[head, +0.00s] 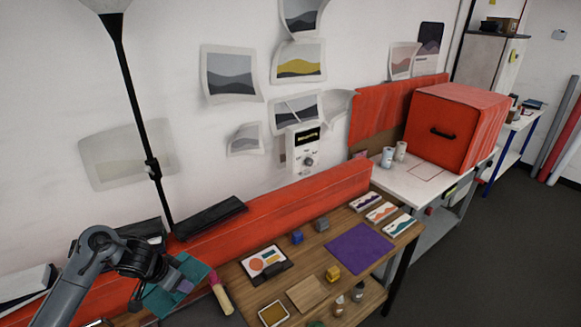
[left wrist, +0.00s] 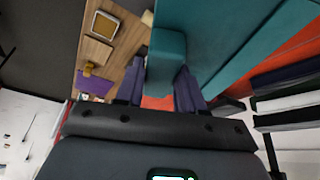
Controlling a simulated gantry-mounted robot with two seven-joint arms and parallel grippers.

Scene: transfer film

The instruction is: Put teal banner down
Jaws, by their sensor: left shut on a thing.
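The teal banner (head: 158,301) is at the lower left of the head view, partly covered by my left gripper (head: 181,280). My left gripper is shut on it. In the left wrist view the teal banner (left wrist: 235,35) spreads across the upper right, with a teal part between the purple fingers of my left gripper (left wrist: 160,85). It is held near the left end of the wooden table (head: 243,290); whether it touches anything below cannot be told. My right gripper is in neither view.
A pink-and-cream handled tool (head: 221,298) lies close to the banner. The table also holds a picture card (head: 265,262), a wooden board (head: 307,293), a purple sheet (head: 358,250), small blocks and bottles. A long red beam (head: 290,211) runs behind, bearing a black bar (head: 209,217).

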